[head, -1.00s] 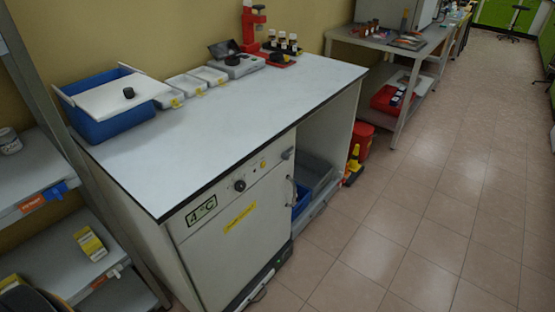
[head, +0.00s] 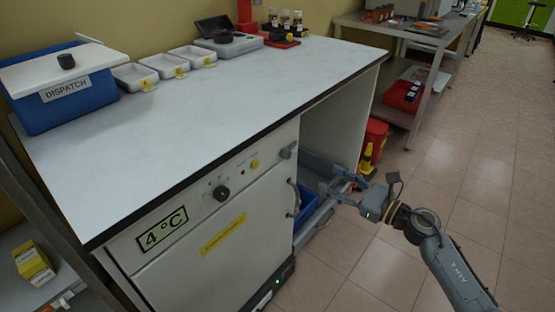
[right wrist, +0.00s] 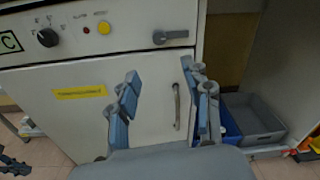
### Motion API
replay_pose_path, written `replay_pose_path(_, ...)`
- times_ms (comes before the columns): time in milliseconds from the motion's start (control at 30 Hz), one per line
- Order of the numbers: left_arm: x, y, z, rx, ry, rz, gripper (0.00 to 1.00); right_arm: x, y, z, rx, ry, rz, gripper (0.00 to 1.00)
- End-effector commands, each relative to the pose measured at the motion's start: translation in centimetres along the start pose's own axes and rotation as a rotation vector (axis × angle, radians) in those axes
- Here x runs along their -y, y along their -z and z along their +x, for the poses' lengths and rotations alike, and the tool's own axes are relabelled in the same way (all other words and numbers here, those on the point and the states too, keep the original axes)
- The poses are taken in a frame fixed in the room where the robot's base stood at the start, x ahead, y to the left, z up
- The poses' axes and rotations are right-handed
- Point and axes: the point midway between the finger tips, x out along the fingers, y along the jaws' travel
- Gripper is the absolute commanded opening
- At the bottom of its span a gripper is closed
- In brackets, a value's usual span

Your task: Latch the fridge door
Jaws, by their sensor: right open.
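The white fridge door (head: 225,235) with a yellow label is under the left part of the bench and looks flush with its frame. Its vertical handle (head: 294,198) is at the right edge. A grey latch lever (head: 288,151) is above the handle on the panel; in the right wrist view the lever (right wrist: 171,36) lies about horizontal. My right gripper (head: 335,184) is open and empty, right of the handle and lower than the latch. In the right wrist view its fingers (right wrist: 160,100) frame the handle, apparently without touching it. A dark jointed part at that view's lower left may be my left gripper.
The white bench top (head: 200,120) carries a blue dispatch box (head: 65,105), small trays and instruments. Right of the fridge is an open bay with a grey bin (right wrist: 255,125). A red bin (head: 374,140) and yellow cone stand beyond. Tiled floor at right is clear.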

Motion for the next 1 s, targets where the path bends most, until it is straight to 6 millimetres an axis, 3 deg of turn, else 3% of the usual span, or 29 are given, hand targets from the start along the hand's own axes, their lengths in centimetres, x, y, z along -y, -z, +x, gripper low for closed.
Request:
replay_pose_path(167, 0.0, 0.0, 0.0, 0.001, 0.000, 0.000, 0.00, 0.0, -0.3, 2.0, 0.003, -0.002, -0.006, 0.49)
replay_pose_path(600, 0.1, 0.5, -1.3, -0.011, 0.001, -0.001, 0.00, 0.0, -0.1, 11.0, 0.003, -0.001, -0.001, 0.49)
replay_pose_path(800, 0.1, 0.8, -2.4, -0.015, 0.003, -0.002, 0.00, 0.1, -0.1, 13.2, 0.002, 0.000, -0.002, 0.49)
replay_pose_path(1000, 0.2, 0.9, -2.8, -0.017, 0.003, -0.002, 0.00, 0.0, -0.1, 13.7, 0.000, 0.000, -0.002, 0.49)
